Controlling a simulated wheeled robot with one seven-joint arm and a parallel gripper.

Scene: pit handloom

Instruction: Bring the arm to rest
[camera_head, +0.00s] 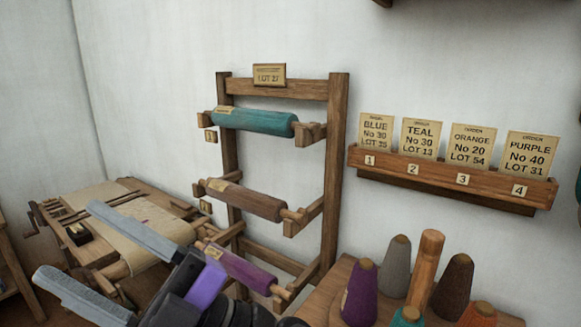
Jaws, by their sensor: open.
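My gripper (105,265) is at the lower left, with its two long grey fingers spread wide apart. Nothing is between the fingers. My arm comes in from the bottom edge, with a purple part near the wrist. The gripper shows in front of the wooden loom table (130,190), and a finger hides part of the cloth (140,235) there. I cannot tell whether the fingers touch anything.
A wooden rack (338,150) holds a teal roll (255,121), a brown roll (245,200) and a purple roll (240,268). Yarn cones, including a purple one (360,293), stand at lower right. A wall shelf (450,180) holds order cards.

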